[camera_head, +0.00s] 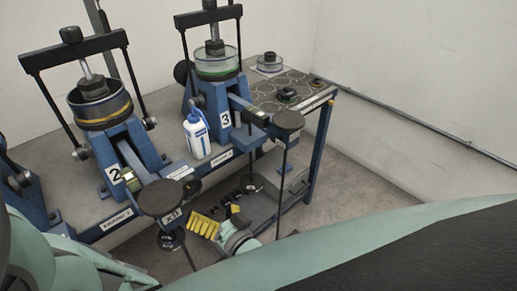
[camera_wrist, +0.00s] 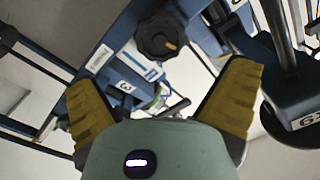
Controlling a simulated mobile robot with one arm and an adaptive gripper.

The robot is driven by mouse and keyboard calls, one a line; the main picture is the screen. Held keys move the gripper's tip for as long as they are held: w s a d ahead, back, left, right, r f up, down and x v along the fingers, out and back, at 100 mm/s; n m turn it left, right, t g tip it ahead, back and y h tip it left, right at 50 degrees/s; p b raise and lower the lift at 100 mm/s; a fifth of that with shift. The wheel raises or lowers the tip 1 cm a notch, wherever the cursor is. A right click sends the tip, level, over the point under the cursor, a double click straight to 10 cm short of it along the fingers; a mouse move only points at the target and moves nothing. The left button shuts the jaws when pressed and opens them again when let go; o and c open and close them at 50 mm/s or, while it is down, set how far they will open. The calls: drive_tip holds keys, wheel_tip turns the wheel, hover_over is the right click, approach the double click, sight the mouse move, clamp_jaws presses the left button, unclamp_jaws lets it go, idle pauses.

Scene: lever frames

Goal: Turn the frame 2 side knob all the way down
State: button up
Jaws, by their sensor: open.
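Frame 2 (camera_head: 105,135), a blue stand with a "2" label, stands on the table at the left in the head view. A black round disc (camera_head: 160,197) is in front of it, with a smaller dark round part (camera_head: 170,240) below. In the wrist view a black lobed knob (camera_wrist: 160,37) with an orange mark is beyond the fingers, near the top centre. I cannot tell for sure which head-view part it is. My gripper (camera_head: 215,216) has yellow fingers and is low in front of the table. In the wrist view my gripper (camera_wrist: 165,85) is open and empty, apart from the knob.
Frame 3 (camera_head: 217,95) stands to the right, with its own black disc (camera_head: 286,119). A white bottle (camera_head: 197,133) stands between the frames. A lower shelf (camera_head: 250,207) holds dark items. A blue beam with a rod (camera_wrist: 285,85) is close to the right finger.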

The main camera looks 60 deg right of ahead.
sight(191, 190)
drive_tip(key=shift+w+f, duration=0.1)
drive_tip(key=shift+w, duration=0.3)
drive_tip(key=b+x, duration=0.2)
drive_tip(key=x, duration=0.7)
drive_tip(key=shift+d, duration=0.15)
drive_tip(key=shift+s, duration=0.2)
drive_tip(key=c, duration=0.5)
drive_tip(key=shift+w, duration=0.15)
drive_tip(key=c, duration=0.7)
